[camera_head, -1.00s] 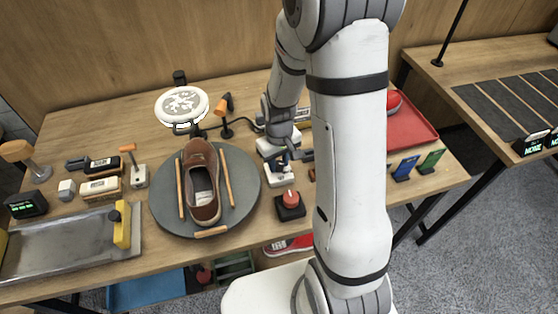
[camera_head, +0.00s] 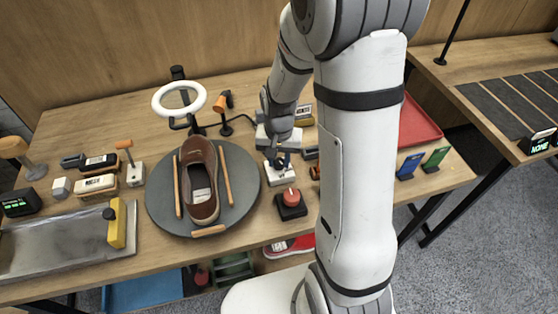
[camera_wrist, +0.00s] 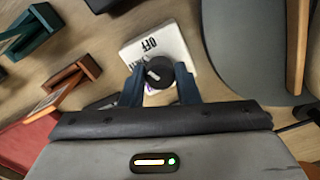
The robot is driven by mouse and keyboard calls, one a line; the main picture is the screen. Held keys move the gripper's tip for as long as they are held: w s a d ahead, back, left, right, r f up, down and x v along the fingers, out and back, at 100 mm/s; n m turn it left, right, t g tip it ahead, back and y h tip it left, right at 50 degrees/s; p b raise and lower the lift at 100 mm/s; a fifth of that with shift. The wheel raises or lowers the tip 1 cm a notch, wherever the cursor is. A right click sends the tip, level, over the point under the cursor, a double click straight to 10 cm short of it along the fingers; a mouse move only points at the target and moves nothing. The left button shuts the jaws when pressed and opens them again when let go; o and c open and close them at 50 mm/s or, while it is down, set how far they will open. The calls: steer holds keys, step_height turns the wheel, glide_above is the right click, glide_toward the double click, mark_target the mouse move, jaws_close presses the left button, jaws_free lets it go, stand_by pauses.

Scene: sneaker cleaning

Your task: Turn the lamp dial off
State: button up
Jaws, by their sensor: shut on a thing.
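The lamp dial (camera_wrist: 160,70) is a dark round knob with a white mark, on a white base (camera_wrist: 160,44) lettered OFF. My gripper (camera_wrist: 158,82) is shut on the dial, one dark blue finger on each side of it. Part of the base is hidden by the dial and fingers. In the head view the base (camera_head: 277,178) stands right of the turntable, under my gripper (camera_head: 281,157). The ring lamp (camera_head: 158,107) stands at the back left, a white ring with an open centre.
A brown shoe (camera_head: 199,178) stands on the round grey turntable (camera_head: 160,210). A red button on a black box (camera_head: 290,203) is close in front of the dial base. A red tray (camera_head: 417,122) and small blue and green items stand to the right.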

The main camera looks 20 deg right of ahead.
mark_target(278, 161)
steer(key=shift+m+b, duration=0.6)
steer(key=shift+m, duration=1.6)
steer(key=o, duration=1)
steer(key=shift+r, duration=0.1)
step_height(278, 161, up, 8)
steer(key=shift+f, duration=0.2)
